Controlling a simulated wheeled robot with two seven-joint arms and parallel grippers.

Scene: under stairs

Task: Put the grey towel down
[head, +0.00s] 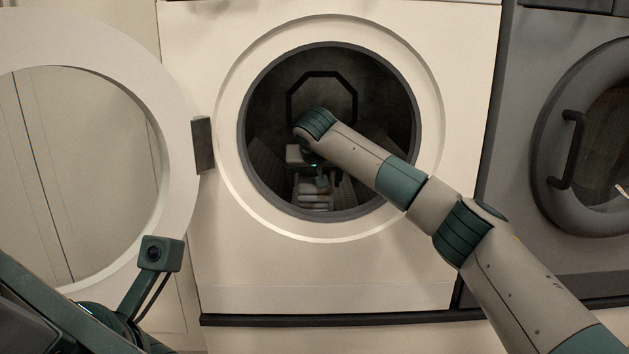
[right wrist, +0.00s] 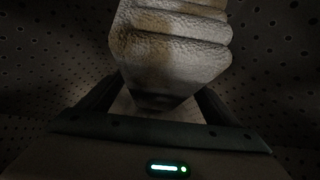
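The grey towel (right wrist: 172,48) is folded in several layers and fills the top middle of the right wrist view. In the head view the towel (head: 314,196) is a small pale stack low in the drum's opening. My right arm reaches into the washing machine (head: 330,270). My right gripper (right wrist: 160,96) has one dark finger on each side of the towel's near end and appears shut on it. Whether the towel touches the drum floor cannot be told. My left gripper is not in view; part of my left arm shows at the lower left.
The perforated drum wall (right wrist: 270,50) surrounds the towel closely. The machine's round door (head: 175,130) stands open to the left, near my left arm. The round opening's rim (head: 428,130) encircles my right arm. A darker machine (head: 560,255) with a closed door stands at the right.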

